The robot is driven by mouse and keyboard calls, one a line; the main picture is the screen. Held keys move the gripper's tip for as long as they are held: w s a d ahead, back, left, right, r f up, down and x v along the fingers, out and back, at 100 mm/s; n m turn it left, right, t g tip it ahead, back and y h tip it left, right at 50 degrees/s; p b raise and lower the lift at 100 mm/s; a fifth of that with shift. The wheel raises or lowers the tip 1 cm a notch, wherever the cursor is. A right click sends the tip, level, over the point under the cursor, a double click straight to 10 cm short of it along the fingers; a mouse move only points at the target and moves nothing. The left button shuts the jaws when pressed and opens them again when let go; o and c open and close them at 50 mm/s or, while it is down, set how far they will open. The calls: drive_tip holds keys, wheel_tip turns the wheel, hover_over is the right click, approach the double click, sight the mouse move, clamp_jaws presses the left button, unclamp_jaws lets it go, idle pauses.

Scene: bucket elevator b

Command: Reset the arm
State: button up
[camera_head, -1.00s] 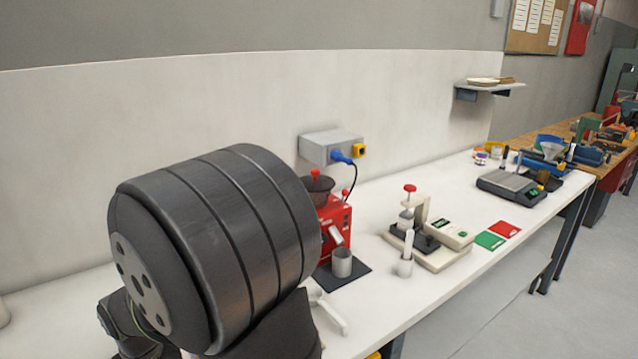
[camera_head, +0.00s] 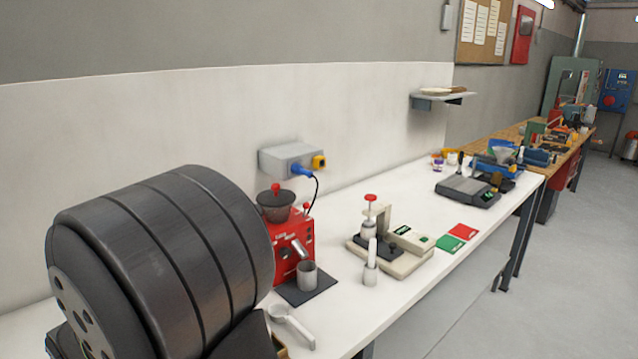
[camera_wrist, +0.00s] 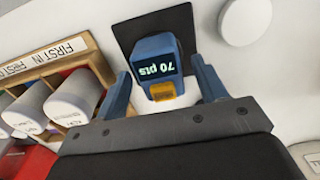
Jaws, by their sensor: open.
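My gripper (camera_wrist: 161,68) shows in the wrist view with its two blue fingers apart. In the head view, a large dark grey part of my own arm fills the lower left, and my gripper is out of sight there.
The wrist view shows a wooden rack (camera_wrist: 95,62) labelled "FIRST IN" with white containers, and a white round object (camera_wrist: 245,20). In the head view, a red grinder (camera_head: 290,245), a metal cup (camera_head: 307,275), a press (camera_head: 371,225) and a scale (camera_head: 467,192) stand on the white bench (camera_head: 395,300).

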drive_tip(key=shift+f, duration=0.85)
drive_tip(key=shift+a+r, duration=0.1)
drive_tip(key=shift+r, duration=0.1)
wheel_tip(320, 180, up, 11)
wheel_tip(320, 180, down, 12)
drive_tip(key=shift+f, duration=0.1)
drive_tip(key=r, duration=0.5)
drive_tip(key=shift+w+d, duration=0.15)
drive_tip(key=shift+d, duration=0.1)
drive_tip(key=w+d+r, duration=0.6)
drive_tip(key=d+r, duration=0.1)
drive_tip(key=d, duration=0.3)
drive_tip(key=w+a, duration=0.3)
drive_tip(key=a, duration=0.5)
drive_tip(key=w+a, duration=0.3)
drive_tip(key=a, duration=0.4)
drive_tip(key=s+a+f, duration=0.6)
drive_tip(key=a, duration=0.3)
drive_tip(key=shift+s+a, duration=0.15)
drive_tip(key=shift+a, duration=0.1)
